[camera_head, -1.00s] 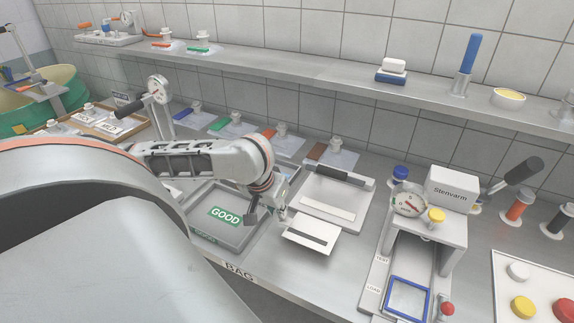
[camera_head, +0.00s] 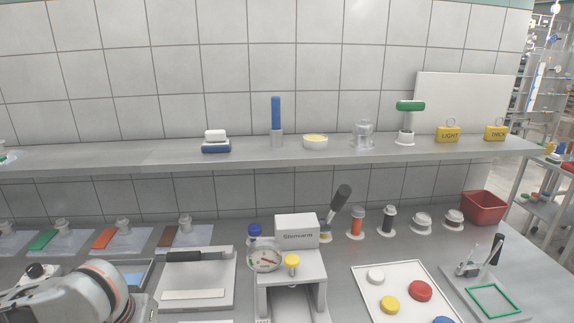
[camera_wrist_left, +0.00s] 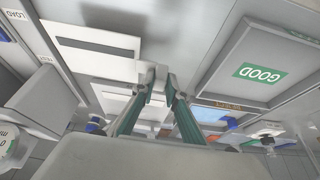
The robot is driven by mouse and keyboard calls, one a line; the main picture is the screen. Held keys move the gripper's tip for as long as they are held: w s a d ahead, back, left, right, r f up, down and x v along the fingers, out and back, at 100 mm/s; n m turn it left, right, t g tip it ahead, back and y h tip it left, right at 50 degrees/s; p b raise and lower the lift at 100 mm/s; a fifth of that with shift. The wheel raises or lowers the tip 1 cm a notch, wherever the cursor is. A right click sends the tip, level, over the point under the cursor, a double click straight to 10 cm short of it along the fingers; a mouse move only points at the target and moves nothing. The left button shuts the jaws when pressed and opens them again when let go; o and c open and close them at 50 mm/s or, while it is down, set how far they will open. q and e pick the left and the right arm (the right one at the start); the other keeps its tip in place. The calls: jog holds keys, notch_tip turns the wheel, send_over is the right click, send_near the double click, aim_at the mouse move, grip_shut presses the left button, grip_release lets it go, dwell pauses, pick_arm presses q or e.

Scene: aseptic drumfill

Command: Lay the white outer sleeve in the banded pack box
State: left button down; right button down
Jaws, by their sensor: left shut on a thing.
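My right gripper is in neither view.
A grey tray with a green GOOD label (camera_wrist_left: 258,73) lies right of the fingers in the wrist view. In the head view, a sealer-like plate (camera_head: 195,295), a gauge stand (camera_head: 290,265), a white button panel (camera_head: 405,285) and a red bin (camera_head: 485,207) occupy the bench below a shelf (camera_head: 260,152).

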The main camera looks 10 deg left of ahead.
pick_arm(q)
jog(key=w+d+r+m, duration=0.1)
jog(key=w+d+r, duration=0.1)
jog(key=d, duration=0.2)
jog(key=w+d+r+m, duration=0.1)
jog(key=w+d+r, duration=0.1)
jog(key=d, duration=0.2)
jog(key=w+d+r+m+h, duration=0.1)
jog(key=w+d+r, duration=0.1)
jog(key=d, duration=0.2)
jog(key=shift+r, duration=0.2)
jog(key=shift+d+r, duration=0.2)
jog(key=shift+d, duration=0.1)
dwell(1.1)
